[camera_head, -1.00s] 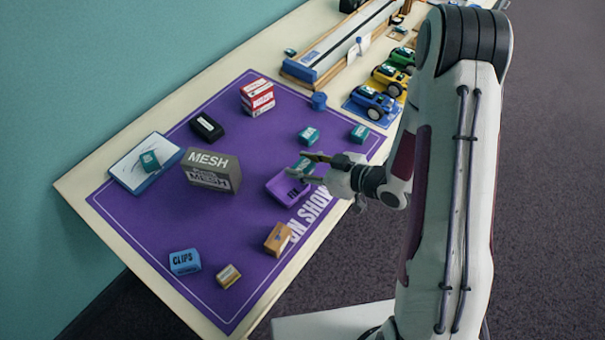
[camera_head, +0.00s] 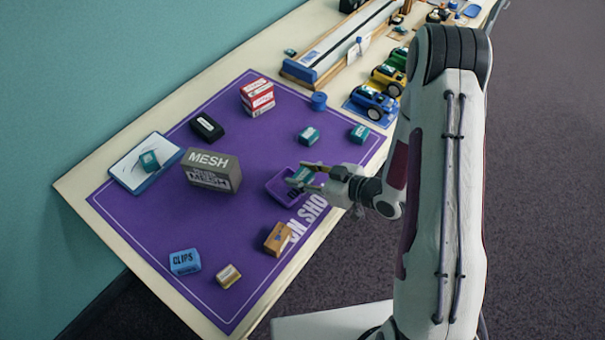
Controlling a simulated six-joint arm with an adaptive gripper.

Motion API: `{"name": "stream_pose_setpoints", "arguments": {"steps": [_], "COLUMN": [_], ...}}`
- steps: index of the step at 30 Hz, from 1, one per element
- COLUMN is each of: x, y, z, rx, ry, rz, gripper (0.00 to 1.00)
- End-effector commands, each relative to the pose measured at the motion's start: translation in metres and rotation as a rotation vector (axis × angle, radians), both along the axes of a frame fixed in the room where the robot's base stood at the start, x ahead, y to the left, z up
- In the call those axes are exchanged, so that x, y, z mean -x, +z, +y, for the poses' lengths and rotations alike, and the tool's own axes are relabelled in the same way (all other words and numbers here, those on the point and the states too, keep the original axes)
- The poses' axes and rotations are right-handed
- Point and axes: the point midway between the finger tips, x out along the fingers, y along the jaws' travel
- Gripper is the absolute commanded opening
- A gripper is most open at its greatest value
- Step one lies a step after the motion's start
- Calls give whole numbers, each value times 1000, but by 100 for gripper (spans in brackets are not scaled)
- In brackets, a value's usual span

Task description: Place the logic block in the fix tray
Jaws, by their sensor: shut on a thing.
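My gripper (camera_head: 308,176) is shut on a teal block (camera_head: 298,178) with a pale label too small to read. It holds the block over or inside a small purple tray (camera_head: 277,192) near the right edge of the purple mat. I cannot tell whether the block touches the tray floor. The gripper and block cover the tray's right part and its lettering. Other teal blocks stand apart: one (camera_head: 308,135) behind the tray, one (camera_head: 360,133) farther right, and one (camera_head: 149,161) on a white pad at the left.
A grey MESH box (camera_head: 214,172) stands left of the tray. A brown box (camera_head: 278,238) lies in front of it. A blue CLIPS box (camera_head: 185,262), a black case (camera_head: 206,127), red-white boxes (camera_head: 257,97) and toy cars (camera_head: 372,102) stand farther off.

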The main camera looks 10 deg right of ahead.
Motion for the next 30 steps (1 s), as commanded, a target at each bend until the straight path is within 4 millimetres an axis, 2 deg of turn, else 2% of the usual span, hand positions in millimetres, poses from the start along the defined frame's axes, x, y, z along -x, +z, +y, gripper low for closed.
{"name": "stream_pose_setpoints", "arguments": {"steps": [11, 12, 14, 30], "x": [0, 0, 0, 0], "y": [-4, -5, -5, -1], "z": [0, 0, 0, 0], "rx": [0, 0, 1, 0], "ry": [0, 0, 0, 0], "rz": [0, 0, -1, 0], "gripper": [15, 39, 53, 53]}}
